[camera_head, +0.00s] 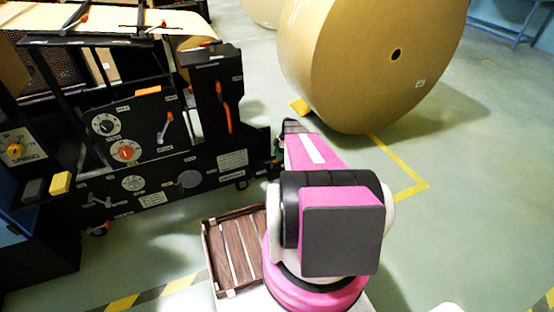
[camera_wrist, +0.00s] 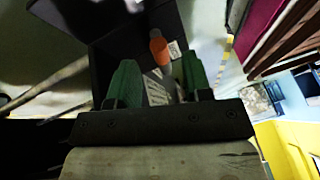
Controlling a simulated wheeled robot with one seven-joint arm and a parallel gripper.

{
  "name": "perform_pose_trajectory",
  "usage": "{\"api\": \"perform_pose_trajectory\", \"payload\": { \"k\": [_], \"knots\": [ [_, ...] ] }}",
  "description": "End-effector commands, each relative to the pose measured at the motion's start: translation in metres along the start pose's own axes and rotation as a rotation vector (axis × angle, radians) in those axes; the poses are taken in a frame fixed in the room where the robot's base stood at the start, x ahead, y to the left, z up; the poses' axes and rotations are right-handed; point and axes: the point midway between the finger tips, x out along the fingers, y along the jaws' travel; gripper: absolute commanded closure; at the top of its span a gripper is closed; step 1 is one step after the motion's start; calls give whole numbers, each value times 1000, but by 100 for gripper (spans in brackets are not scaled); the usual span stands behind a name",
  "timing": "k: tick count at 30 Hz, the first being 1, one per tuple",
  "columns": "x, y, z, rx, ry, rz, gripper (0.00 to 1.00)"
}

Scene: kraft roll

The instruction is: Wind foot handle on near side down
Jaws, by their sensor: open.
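In the wrist view, my gripper (camera_wrist: 160,88) is open, with its two green finger pads apart. An orange-tipped handle (camera_wrist: 158,48) shows just beyond the gap between the pads, against a dark machine part. I see no contact with it, and its lower part is unclear. I cannot tell whether this is the same handle.
A large kraft roll (camera_head: 350,60) stands behind, right of the machine. A slatted wooden crate (camera_head: 236,250) sits in front of the machine, close to my arm. A long orange handle (camera_head: 228,118) is on the machine's right post. Open floor (camera_head: 465,210) lies to the right.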

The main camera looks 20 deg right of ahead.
Motion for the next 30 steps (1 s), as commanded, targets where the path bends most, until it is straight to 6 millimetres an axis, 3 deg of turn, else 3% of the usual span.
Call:
{"api": "perform_pose_trajectory", "payload": {
  "k": [6,17,21,30],
  "knots": [
    [21,0,0,0,0,0,55],
    [24,0,0,0,0,0,55],
    [24,0,0,0,0,0,100],
    [24,-1,0,15,3,6,100]
  ]
}}
